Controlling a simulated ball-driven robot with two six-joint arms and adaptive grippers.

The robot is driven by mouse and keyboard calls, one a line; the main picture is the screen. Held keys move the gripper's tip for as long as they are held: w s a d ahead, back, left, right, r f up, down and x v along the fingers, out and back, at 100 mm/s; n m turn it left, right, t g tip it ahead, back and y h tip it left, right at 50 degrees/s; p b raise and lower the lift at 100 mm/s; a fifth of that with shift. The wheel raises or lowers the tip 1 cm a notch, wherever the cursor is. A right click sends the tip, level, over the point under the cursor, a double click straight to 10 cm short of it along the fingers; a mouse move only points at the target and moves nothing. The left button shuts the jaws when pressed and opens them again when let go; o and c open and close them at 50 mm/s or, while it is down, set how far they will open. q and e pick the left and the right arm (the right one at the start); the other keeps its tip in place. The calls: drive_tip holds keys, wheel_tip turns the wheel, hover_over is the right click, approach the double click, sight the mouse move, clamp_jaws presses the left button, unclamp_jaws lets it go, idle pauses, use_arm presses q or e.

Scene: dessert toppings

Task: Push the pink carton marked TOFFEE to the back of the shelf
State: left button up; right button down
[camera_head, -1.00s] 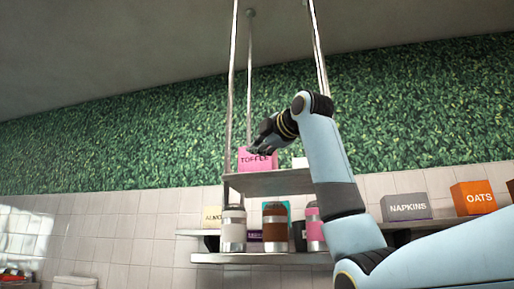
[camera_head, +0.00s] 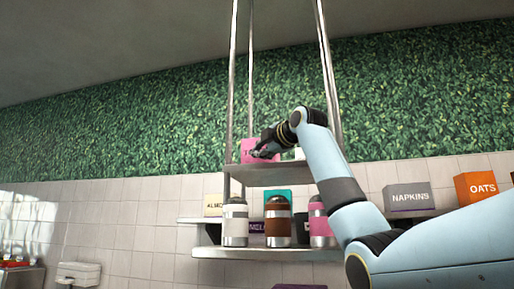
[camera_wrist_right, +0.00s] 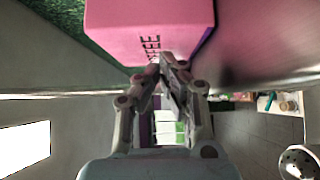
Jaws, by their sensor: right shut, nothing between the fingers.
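The pink carton marked TOFFEE (camera_head: 248,146) stands upright on the upper shelf board (camera_head: 262,177), near its left end. Its label is partly covered by my right gripper (camera_head: 257,153), which is shut and empty in front of the carton's face. In the right wrist view the carton (camera_wrist_right: 120,28) fills the top, and the shut fingertips (camera_wrist_right: 162,70) are at its lettered face. They are touching it or very close; I cannot tell which. My left gripper is out of view.
A small white item (camera_head: 299,153) stands right of the carton, partly behind my arm. Metal posts (camera_head: 230,90) rise at the shelf's sides. Tumblers (camera_head: 235,222) stand on the lower shelf. A grey NAPKINS box (camera_head: 408,197) and orange OATS box (camera_head: 476,188) are at right.

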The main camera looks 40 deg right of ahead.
drive_tip(key=w+d, duration=0.2)
drive_tip(key=d, duration=0.1)
drive_tip(key=w+d, duration=0.3)
drive_tip(key=shift+w+f, duration=0.1)
drive_tip(key=shift+f, duration=0.05)
drive_tip(key=shift+w+d, duration=0.15)
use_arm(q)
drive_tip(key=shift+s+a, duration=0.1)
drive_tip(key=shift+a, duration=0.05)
